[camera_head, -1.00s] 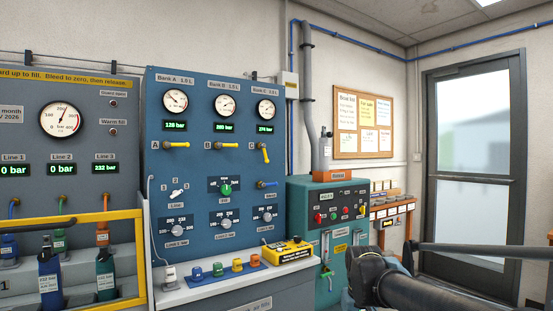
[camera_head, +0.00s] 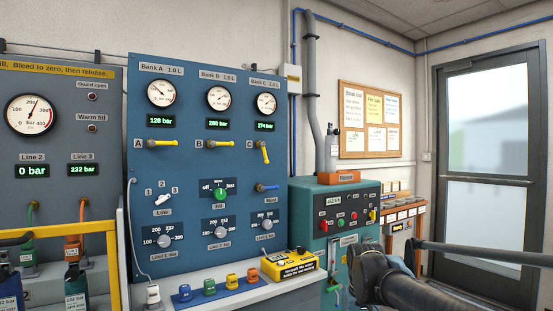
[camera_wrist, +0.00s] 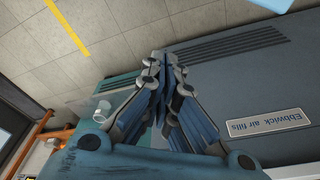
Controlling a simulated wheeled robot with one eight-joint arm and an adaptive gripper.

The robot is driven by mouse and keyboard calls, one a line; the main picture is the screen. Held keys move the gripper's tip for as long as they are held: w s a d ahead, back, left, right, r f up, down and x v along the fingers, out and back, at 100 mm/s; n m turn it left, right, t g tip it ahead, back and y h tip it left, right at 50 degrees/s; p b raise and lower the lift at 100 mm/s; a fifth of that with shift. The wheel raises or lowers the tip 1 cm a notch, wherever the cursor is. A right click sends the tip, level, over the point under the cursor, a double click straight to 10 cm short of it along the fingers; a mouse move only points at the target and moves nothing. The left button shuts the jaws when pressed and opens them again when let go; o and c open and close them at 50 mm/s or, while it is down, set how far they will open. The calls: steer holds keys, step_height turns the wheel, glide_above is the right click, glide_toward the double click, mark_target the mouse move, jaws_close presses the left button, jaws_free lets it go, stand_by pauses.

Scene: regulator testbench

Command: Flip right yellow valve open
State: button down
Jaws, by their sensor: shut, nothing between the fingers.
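The right yellow valve (camera_head: 265,153), marked C, is on the blue panel below the Bank C gauge. Its handle points downward, tilted slightly right. The yellow valves A (camera_head: 163,143) and B (camera_head: 221,144) have their handles lying level. In the wrist view my gripper (camera_wrist: 164,62) is shut with nothing between its fingers. It points toward the floor and the grey cabinet front, away from the valves. In the head view my arm shows low at the right, well apart from valve C; the fingertips cannot be made out there.
The blue panel (camera_head: 150,95) also carries selector knobs and a blue lever (camera_head: 267,188). A yellow device (camera_head: 291,264) and coloured blocks (camera_head: 209,287) stand on the shelf below. A teal machine (camera_head: 333,205) stands right of the panel, near my arm. A door (camera_head: 485,170) is farther right.

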mark_target(265, 154)
steer(key=w+a+r+y, duration=0.35)
steer(key=w+r, duration=0.25)
steer(key=r, duration=0.2)
steer(key=w+a+r+y, duration=0.2)
steer(key=w+a+r, duration=0.3)
steer(key=r, duration=0.3)
steer(key=w+a+r+m+t+y, duration=0.15)
steer(key=w+r+y, duration=0.35)
steer(key=w+r, duration=1.1)
steer(key=w+a+r+m+t+y, duration=0.1)
steer(key=w+r+t+y, duration=0.3)
steer(key=w+r, duration=1.2)
steer(key=shift+g+y, duration=0.25)
steer(key=shift+g, duration=0.4)
steer(key=shift+s+a+r, duration=0.1)
steer(key=shift+s+a, duration=0.05)
steer(key=shift+a, duration=1.85)
steer(key=shift+s+a+r, duration=0.1)
steer(key=shift+s+a, duration=0.1)
steer(key=shift+a, duration=1.75)
steer(key=shift+s+a+r, duration=0.1)
steer(key=shift+s+a, duration=0.05)
steer(key=shift+a, duration=1.85)
